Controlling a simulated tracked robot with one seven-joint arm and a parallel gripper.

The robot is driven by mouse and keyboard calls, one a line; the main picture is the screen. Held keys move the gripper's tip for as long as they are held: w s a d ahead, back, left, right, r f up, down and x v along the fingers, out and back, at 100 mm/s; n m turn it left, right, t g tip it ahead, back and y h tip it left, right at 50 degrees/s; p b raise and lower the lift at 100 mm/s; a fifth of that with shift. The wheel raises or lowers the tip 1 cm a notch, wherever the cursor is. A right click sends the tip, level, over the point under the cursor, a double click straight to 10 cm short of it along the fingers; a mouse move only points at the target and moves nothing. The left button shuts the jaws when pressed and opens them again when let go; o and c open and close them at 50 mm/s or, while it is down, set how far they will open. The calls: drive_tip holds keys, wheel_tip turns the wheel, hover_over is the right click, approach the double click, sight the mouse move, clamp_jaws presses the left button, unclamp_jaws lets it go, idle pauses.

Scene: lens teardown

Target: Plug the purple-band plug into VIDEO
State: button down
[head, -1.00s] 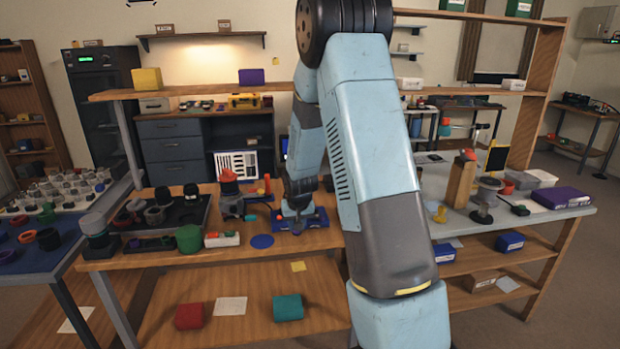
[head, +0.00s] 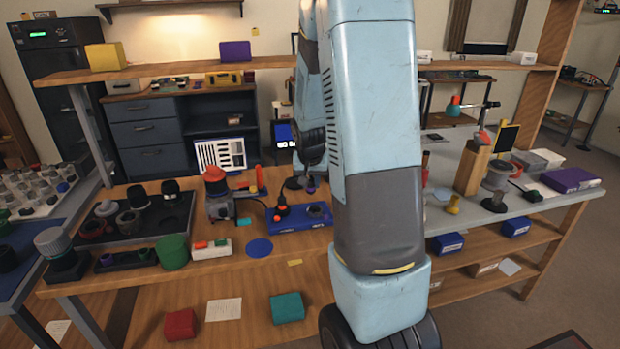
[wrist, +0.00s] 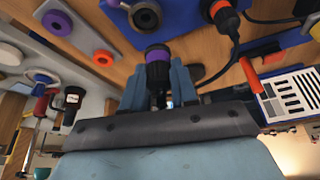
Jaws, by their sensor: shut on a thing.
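My gripper (wrist: 156,88) is shut on the black plug with a purple band (wrist: 157,54). The plug sticks out between the fingers in the wrist view; in the head view it is small and partly hidden by my arm. The blue box (head: 288,225) stands on the wooden bench, below my gripper in the head view. Its round socket (wrist: 145,17) shows in the wrist view, empty and apart from the plug's tip. A black plug with an orange band (wrist: 222,12) and a cable stands in the box beside that socket. I cannot read the socket labels.
A grey device with a red top (head: 217,195) stands left of the blue box. A blue disc (head: 259,248) lies in front of it. A green cylinder (head: 173,252) and a dark tray (head: 130,228) are further left. My arm hides the bench to the right.

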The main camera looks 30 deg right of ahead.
drive_tip(key=shift+s+d+f, duration=0.15)
drive_tip(key=shift+d+f, duration=0.25)
drive_tip(key=shift+f, duration=0.3)
drive_tip(key=shift+s+d+f, duration=0.1)
drive_tip(key=shift+d+f, duration=0.05)
drive_tip(key=shift+f, duration=1.9)
drive_tip(key=shift+s, duration=0.15)
drive_tip(key=shift+f, duration=0.85)
idle(1.1)
drive_tip(key=c, duration=0.8)
unclamp_jaws()
